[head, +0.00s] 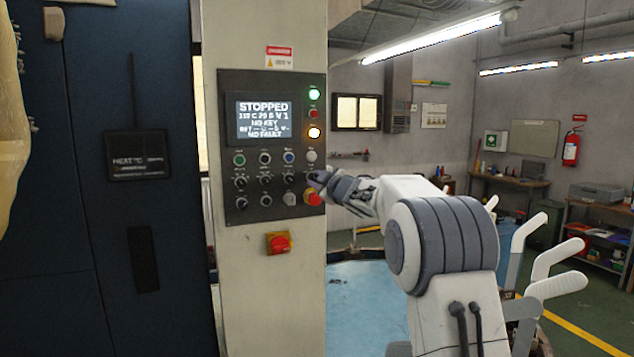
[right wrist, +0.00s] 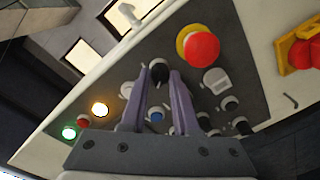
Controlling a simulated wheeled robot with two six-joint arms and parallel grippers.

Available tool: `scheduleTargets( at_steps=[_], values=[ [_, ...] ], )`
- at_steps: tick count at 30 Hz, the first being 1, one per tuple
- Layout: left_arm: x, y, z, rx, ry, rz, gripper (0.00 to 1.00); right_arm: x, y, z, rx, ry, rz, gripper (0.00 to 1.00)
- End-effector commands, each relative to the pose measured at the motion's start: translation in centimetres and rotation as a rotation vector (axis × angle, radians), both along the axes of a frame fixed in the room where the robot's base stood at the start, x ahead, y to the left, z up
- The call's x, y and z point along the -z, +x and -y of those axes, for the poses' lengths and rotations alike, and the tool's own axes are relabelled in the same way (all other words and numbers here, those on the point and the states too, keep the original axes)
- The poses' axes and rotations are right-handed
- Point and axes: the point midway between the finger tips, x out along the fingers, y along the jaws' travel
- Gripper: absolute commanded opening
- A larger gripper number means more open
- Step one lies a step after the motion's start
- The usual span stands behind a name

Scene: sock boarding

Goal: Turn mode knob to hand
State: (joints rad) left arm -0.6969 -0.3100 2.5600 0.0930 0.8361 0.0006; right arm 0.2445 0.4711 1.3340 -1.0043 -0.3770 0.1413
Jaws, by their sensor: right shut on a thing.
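The control panel (head: 230,213) is dark grey and is set in a pale column. A black knob (right wrist: 158,70) sits between the two fingers of my right gripper (right wrist: 163,80), which is shut on it; the knob is beside the red stop button. In the head view my right gripper (head: 318,180) is at the panel's right edge and hides this knob. Other black selector knobs (head: 265,181) lie to its left. Their labels are too small to read, so I cannot tell the knob's setting. My left gripper is not in view.
The red mushroom button (head: 312,198) is just below my right gripper. A panel screen (head: 264,119) reads "STOPPED" and "NO FAULT". A green and an amber lamp (head: 314,133) are lit. A red switch on yellow (head: 278,243) sits below the panel.

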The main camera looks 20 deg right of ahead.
Motion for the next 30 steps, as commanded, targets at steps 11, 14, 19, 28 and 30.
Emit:
scheduleTargets(
  at_steps=[11,14,19,28,30],
  values=[
    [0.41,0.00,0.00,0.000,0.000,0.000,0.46,0.12,0.00,-0.07,-0.001,-0.198,0.005,0.00],
    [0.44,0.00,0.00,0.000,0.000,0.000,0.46,0.12,0.01,-0.08,-0.001,-0.221,0.005,0.00],
    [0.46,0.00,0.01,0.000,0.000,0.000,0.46,0.12,0.01,-0.08,-0.001,-0.240,0.006,0.00],
    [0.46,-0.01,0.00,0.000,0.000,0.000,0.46,0.13,0.01,-0.10,-0.002,-0.242,0.005,0.00],
    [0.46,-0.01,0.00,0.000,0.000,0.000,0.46,0.13,0.01,-0.10,-0.002,-0.242,0.005,0.37]
  ],
)
